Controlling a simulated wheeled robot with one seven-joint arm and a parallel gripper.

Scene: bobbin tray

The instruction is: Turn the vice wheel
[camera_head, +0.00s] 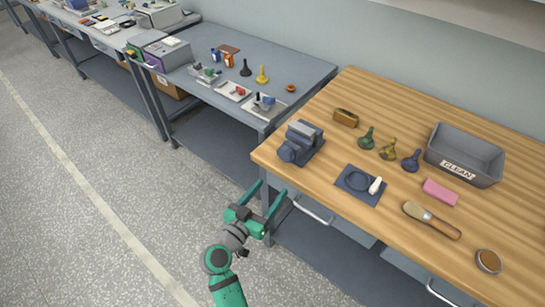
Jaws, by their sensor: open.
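A blue-grey bench vice (303,138) sits at the left front corner of the wooden workbench. A round part at its front left end (287,153) looks like the vice wheel, but it is small and its details are hard to tell. My gripper (266,193) is green, with its two fingers spread apart and nothing between them. It is in front of the workbench's left front corner, below and apart from the vice, with its fingers pointing toward the bench.
The wooden bench (330,98) carries a dark blue mat (375,199), several funnels, a brush (432,219), a pink block (440,191) and a grey bin (466,152) marked CLEAN. A grey table (290,66) with trays adjoins at left. The floor (120,220) at left is clear.

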